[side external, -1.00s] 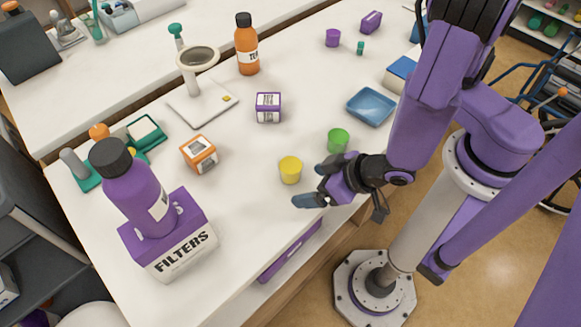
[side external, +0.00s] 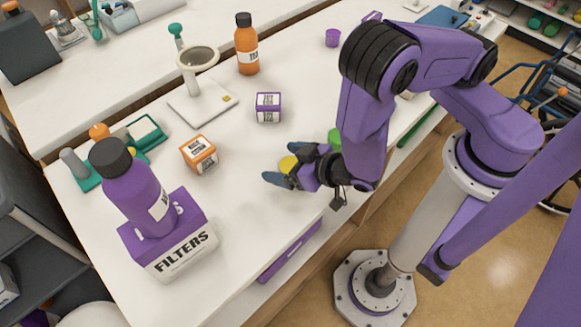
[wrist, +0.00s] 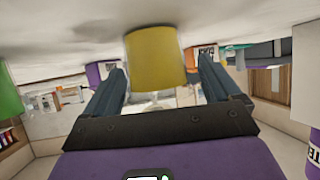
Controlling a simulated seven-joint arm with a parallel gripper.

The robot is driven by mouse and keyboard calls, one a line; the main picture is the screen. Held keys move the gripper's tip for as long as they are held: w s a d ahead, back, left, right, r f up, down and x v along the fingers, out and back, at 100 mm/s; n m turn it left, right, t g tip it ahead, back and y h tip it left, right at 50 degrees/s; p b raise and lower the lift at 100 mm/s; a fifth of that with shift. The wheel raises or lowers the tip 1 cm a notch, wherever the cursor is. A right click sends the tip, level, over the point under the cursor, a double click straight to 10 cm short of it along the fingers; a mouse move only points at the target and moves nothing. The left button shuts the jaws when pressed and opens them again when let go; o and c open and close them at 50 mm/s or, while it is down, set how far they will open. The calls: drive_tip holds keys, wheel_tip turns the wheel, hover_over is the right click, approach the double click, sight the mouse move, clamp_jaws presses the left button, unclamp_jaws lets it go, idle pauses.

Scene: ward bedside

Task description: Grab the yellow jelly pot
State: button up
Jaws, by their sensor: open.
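The yellow jelly pot (side external: 288,161) stands on the white table near its front edge, partly hidden by my gripper's fingers in the side external view. My gripper (side external: 281,165) is open, low over the table, with one finger on either side of the pot. In the wrist view the pot (wrist: 156,58) shows between the two dark fingertips (wrist: 162,75), with a narrow gap at each side. Whether the fingers touch it cannot be told.
A green pot (side external: 335,137) stands close beside my gripper, partly hidden. An orange box (side external: 199,154) and a purple box (side external: 268,107) stand to the left and behind. Table between these is clear.

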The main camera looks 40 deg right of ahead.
drive_tip(key=shift+w+f, duration=0.1)
drive_tip(key=shift+w, duration=0.1)
drive_tip(key=c, duration=1.1)
drive_tip(key=shift+c, duration=0.2)
